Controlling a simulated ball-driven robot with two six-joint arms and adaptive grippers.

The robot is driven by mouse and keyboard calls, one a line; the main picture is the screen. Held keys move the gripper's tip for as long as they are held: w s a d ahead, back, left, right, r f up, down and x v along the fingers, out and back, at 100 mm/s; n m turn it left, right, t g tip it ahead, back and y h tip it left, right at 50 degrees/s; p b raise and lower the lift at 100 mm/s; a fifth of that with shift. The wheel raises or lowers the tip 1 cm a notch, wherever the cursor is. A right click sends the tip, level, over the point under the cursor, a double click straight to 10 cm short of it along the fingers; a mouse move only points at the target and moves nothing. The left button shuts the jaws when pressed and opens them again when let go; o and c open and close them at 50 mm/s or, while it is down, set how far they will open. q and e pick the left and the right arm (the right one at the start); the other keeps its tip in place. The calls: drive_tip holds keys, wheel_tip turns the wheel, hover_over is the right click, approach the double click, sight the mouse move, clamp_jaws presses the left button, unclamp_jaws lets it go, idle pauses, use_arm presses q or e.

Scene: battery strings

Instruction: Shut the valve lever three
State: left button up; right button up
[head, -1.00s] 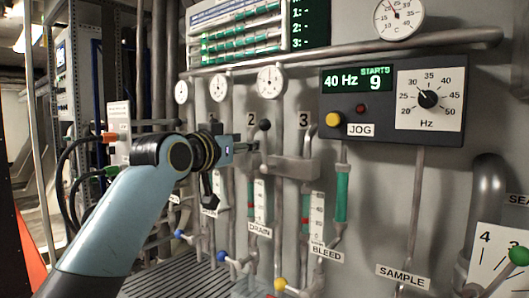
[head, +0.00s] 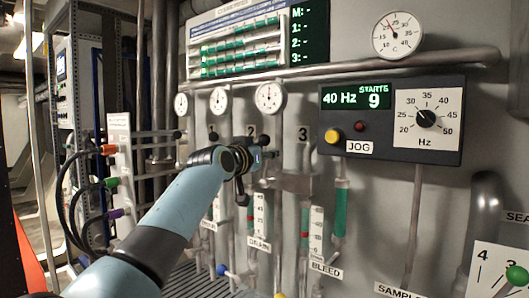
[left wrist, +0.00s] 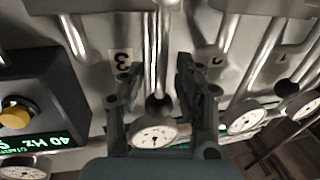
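In the left wrist view, a lever with a dark ball knob (left wrist: 158,105) stands between my left gripper's two fingers (left wrist: 158,80), which are apart on either side of it. The number 3 label (left wrist: 122,60) is the nearest label to this lever. In the head view, the same dark knob (head: 264,140) shows just above my left gripper (head: 266,155), left of the number 3 label (head: 302,134). I cannot tell whether a finger touches the lever. My right gripper is not in view.
A gauge (head: 270,97) sits above the knob, under a long horizontal pipe (head: 400,62). The control box (head: 385,165) with a JOG button is to the right. Other dark knobs (head: 213,136) are to the left. Sight tubes and a blue-knobbed valve (head: 222,270) lie below.

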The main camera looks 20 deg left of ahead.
use_arm(q)
clamp_jaws()
drive_tip(key=shift+w+d, duration=0.1)
idle(0.5)
